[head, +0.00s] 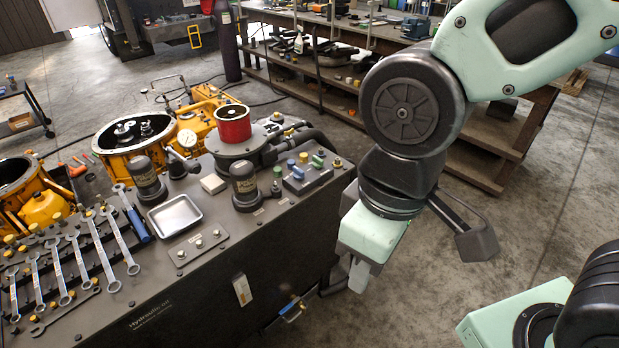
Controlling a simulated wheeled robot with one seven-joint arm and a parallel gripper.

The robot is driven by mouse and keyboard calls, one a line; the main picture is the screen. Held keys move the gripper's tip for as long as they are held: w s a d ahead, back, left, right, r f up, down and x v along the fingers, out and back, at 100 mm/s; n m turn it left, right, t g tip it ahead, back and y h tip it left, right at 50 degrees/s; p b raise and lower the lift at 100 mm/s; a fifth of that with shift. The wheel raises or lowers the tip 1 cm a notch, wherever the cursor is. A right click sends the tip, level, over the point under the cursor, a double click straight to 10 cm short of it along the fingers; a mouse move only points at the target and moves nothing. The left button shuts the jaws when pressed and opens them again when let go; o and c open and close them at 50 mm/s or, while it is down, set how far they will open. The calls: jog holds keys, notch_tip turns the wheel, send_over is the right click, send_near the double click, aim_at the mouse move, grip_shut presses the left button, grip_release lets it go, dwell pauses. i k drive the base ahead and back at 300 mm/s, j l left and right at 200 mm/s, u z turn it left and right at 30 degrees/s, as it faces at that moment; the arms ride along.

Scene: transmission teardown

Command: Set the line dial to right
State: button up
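My gripper (360,274) hangs pointing down to the right of the dark bench (230,265), over the floor and apart from the bench. Its fingers look close together and overlap in this view, so I cannot tell how far apart they are; I see nothing held. I cannot make out for sure which part is the line dial. Candidates on the bench top are two black round capped units, one at left (147,182) and one at right (243,184), and a block with blue and green knobs (306,172). Their labels and settings are too small to read.
Several wrenches (100,240) lie on the bench's left part, beside a small metal tray (175,215). A red cylinder (233,124), a gauge (187,138) and yellow housings (135,133) stand behind. A workbench (480,155) stands farther back.

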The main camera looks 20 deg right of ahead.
aim_at(298, 174)
jog(key=i+l+u, duration=0.25)
jog(key=i+u, duration=0.2)
jog(key=i+l+u, duration=0.4)
jog(key=k, duration=0.1)
